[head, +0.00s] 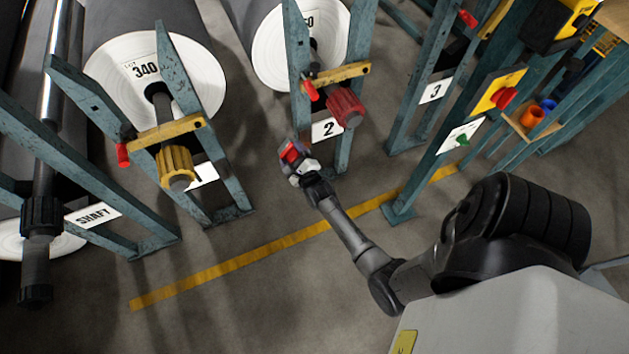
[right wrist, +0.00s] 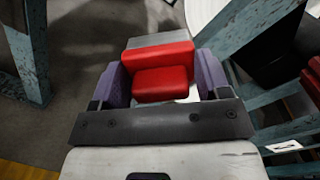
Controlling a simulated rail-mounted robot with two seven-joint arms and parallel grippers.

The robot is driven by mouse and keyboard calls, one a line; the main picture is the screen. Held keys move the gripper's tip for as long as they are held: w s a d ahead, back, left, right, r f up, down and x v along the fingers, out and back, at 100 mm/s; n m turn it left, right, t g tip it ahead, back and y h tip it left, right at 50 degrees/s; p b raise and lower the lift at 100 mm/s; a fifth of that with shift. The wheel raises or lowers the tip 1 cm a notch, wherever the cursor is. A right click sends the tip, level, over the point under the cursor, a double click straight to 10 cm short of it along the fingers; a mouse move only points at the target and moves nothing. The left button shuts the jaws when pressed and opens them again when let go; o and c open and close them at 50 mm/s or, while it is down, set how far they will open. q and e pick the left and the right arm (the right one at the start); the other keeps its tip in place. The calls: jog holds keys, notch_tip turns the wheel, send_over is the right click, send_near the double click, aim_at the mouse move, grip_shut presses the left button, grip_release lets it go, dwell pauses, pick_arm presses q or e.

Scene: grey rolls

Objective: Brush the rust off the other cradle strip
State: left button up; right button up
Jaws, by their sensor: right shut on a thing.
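My right gripper (head: 295,158) is shut on a red-handled brush (right wrist: 160,72). The red block sits between its two purple-grey fingers in the right wrist view, with a flat grey part beyond it. In the head view the gripper is just left of the lower part of the teal stand marked 2 (head: 343,150), below the roll marked 50 (head: 275,65). I cannot tell whether the brush touches anything. No cradle strip or rust can be made out clearly. My left gripper is not in view.
A roll marked 340 (head: 105,65) rests in a teal stand at left, with a yellow collar (head: 176,168) jutting forward. A red collar (head: 345,107) juts out above right of my right gripper. Stand 3 (head: 433,90) is farther right. Floor around the yellow line (head: 240,264) is clear.

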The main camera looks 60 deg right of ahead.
jog(key=s+d+f+m+g+h+b, duration=0.1)
jog(key=s+d+f+b, duration=0.15)
jog(key=f, duration=0.35)
jog(key=s+d+f+h+b, duration=0.1)
jog(key=s+f+b, duration=0.15)
jog(key=f, duration=0.35)
jog(key=b+x, duration=0.2)
jog(key=x, duration=0.3)
jog(key=shift+d+b, duration=0.3)
jog(key=shift+d, duration=0.05)
jog(key=shift+w+d, duration=0.3)
jog(key=shift+w, duration=0.15)
jog(key=shift+w+d, duration=0.3)
jog(key=shift+w, duration=0.05)
dwell(0.3)
